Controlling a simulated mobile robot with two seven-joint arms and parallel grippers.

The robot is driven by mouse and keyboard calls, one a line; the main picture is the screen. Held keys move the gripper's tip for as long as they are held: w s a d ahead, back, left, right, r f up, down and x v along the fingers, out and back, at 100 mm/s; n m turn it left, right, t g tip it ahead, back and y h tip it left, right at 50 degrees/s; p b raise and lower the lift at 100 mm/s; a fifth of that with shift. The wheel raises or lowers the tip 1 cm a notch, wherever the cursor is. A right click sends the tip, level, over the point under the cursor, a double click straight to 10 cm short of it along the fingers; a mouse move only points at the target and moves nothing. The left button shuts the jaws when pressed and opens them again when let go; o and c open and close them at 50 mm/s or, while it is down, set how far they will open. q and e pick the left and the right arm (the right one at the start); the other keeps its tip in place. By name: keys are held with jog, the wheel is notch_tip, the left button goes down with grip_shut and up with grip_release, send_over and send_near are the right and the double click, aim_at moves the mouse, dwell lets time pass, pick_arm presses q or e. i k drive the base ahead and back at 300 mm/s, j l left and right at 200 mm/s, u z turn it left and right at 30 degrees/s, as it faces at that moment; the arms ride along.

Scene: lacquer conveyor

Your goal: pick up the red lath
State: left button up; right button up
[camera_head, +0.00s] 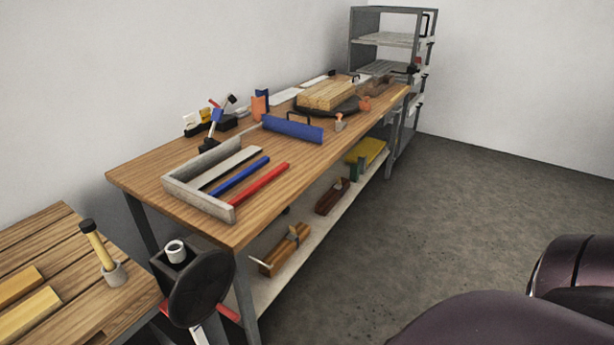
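The red lath (259,185) lies on the wooden workbench (262,212) near its front edge. It is the nearest to the front of a row of laths, with a blue lath (240,176) and a pale lath (230,164) beside it. Its lower-left end is at the grey frame (200,197), which borders the laths on the left and back. Nothing hides the red lath's upper side. Neither of my grippers shows in the head view.
A blue block (292,129) and a stack of wood (327,95) stand farther along the bench. A black round object (200,290) is by the bench's near end. A second wooden table (50,250) is at lower left.

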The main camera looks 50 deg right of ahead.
aim_at(243, 197)
jog(key=z, duration=1.1)
